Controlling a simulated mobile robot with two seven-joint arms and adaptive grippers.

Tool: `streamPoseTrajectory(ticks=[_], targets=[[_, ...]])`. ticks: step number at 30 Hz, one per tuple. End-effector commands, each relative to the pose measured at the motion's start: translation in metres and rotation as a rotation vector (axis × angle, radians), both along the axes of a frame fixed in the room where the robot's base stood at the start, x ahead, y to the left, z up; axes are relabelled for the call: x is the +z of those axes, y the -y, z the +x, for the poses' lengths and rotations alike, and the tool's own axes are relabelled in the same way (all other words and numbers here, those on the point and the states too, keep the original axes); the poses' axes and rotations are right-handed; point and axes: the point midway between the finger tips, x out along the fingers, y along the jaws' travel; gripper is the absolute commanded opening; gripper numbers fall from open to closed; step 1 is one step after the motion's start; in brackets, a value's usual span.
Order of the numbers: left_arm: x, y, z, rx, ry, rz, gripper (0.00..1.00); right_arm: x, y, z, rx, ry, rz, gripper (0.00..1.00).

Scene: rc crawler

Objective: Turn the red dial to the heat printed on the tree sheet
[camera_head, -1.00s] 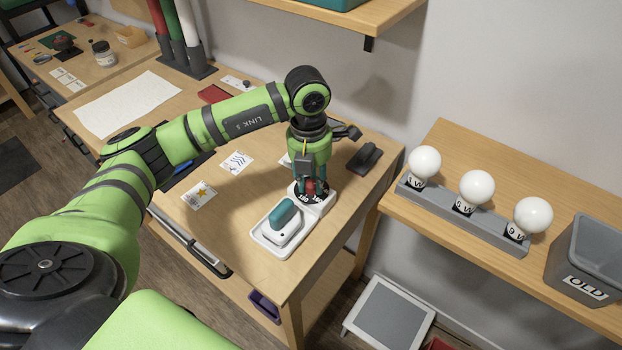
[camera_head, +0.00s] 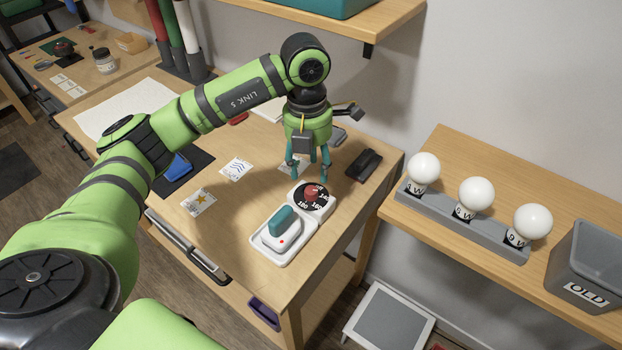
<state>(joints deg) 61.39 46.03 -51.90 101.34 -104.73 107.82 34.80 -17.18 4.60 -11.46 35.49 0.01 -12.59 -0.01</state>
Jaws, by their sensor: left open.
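The red dial (camera_head: 311,191) sits on a black numbered disc at the far end of a white base (camera_head: 268,251). Some numbers show at its near edge, but its exact setting is too small to read. My left gripper (camera_head: 309,174) is open and empty, its fingers pointing down just above and behind the dial, apart from it. A star sheet (camera_head: 199,201) and a wavy-line sheet (camera_head: 236,168) lie to the left on the table. A third sheet (camera_head: 286,162) is partly hidden behind the gripper; its print cannot be read. My right gripper is not in view.
A teal-handled iron (camera_head: 283,224) with a small red light rests on the white base. A black object (camera_head: 364,165) lies right of the gripper. A shelf at right holds several bulbs (camera_head: 476,193) and a grey bin (camera_head: 585,268).

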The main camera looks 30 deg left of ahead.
Motion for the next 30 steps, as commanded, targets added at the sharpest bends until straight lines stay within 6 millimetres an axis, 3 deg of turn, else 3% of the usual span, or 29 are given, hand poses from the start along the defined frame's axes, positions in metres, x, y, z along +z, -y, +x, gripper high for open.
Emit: streamPoseTrajectory(ticks=[3,10,30], targets=[[0.025,-0.001,0.001,-0.001,0.005,-0.001,0.52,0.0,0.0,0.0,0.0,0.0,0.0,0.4],[0.052,-0.002,0.001,-0.001,0.002,0.0,0.52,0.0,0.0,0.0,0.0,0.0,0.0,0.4],[0.056,-0.002,0.0,-0.002,0.0,0.0,0.52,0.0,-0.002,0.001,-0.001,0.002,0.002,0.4]])
